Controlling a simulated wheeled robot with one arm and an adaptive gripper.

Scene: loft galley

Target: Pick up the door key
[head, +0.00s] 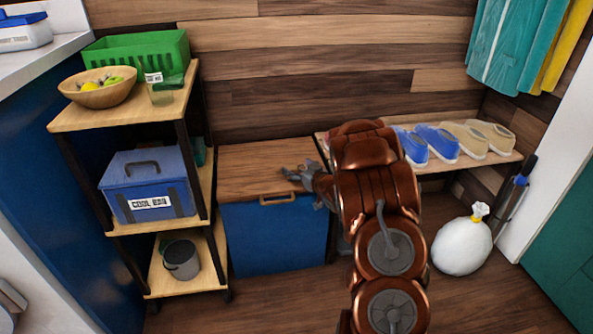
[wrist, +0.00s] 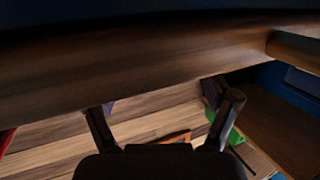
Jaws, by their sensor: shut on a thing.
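No door key can be made out in either view. My gripper (head: 290,173) is at the left end of my arm, over the wooden lid of the blue chest (head: 272,238). Its fingers also show in the wrist view (wrist: 165,115), one on each side. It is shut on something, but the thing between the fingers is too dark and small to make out. My arm hides part of the shoe bench and the area right of the chest.
A shelf cart (head: 118,226) stands left, with a cool box (head: 150,180), bucket (head: 181,259), fruit bowl (head: 98,90) and green crate (head: 140,48). A bench (head: 510,158) with shoes and a white bag (head: 462,247) are right. A broad brown surface (wrist: 130,70) crosses the wrist view.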

